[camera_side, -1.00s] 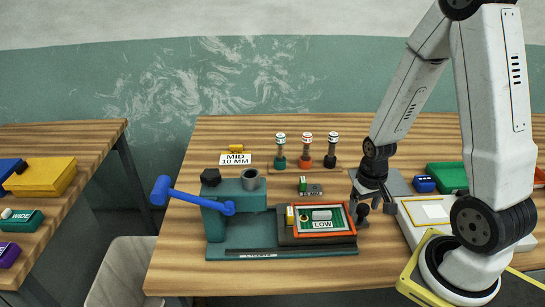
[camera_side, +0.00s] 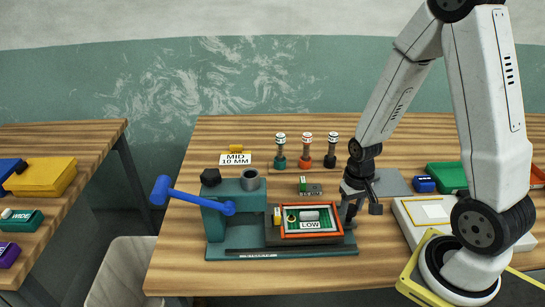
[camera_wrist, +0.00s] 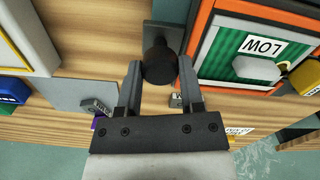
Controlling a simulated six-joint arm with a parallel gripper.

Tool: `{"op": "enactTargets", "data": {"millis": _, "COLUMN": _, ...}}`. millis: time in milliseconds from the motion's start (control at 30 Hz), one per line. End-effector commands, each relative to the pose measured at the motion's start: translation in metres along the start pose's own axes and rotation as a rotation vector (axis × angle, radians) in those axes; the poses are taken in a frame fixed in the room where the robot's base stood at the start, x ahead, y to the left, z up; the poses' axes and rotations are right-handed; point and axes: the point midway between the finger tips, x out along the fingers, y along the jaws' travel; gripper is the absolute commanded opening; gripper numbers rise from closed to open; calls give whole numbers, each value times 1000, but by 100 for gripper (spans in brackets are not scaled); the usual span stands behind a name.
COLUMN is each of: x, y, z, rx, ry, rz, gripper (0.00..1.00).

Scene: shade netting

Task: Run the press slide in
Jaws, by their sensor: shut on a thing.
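The teal press (camera_side: 222,222) with a blue lever (camera_side: 190,195) stands at the front of the table. Its dark slide (camera_side: 312,239) carries an orange-framed tray (camera_side: 340,228) with a green striped bed, a LOW card (camera_side: 309,225) and a grey rounded piece. The tray also shows at the upper right of the wrist view (camera_wrist: 197,52). My gripper (camera_side: 351,212) is at the slide's right end. In the wrist view my fingers (camera_wrist: 160,75) are shut on the slide's round black knob (camera_wrist: 160,62), one finger on each side. In the side view my gripper mostly hides the knob.
Three upright punches (camera_side: 306,150) stand behind the slide, with a MID 10 MM card (camera_side: 236,159) to their left. A small green-and-grey block (camera_side: 310,187) lies behind the tray. A white yellow-edged box (camera_side: 420,215) and a green bin (camera_side: 443,174) are at right.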

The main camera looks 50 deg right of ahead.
Motion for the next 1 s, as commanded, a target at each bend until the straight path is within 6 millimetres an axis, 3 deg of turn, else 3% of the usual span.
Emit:
{"op": "enactTargets", "data": {"millis": 600, "x": 0, "y": -84, "z": -24, "rx": -5, "ry": 6, "rz": -2, "gripper": 0}}
{"op": "enactTargets", "data": {"millis": 1000, "x": -1, "y": -92, "z": -25, "rx": -1, "ry": 9, "rz": -5, "gripper": 0}}
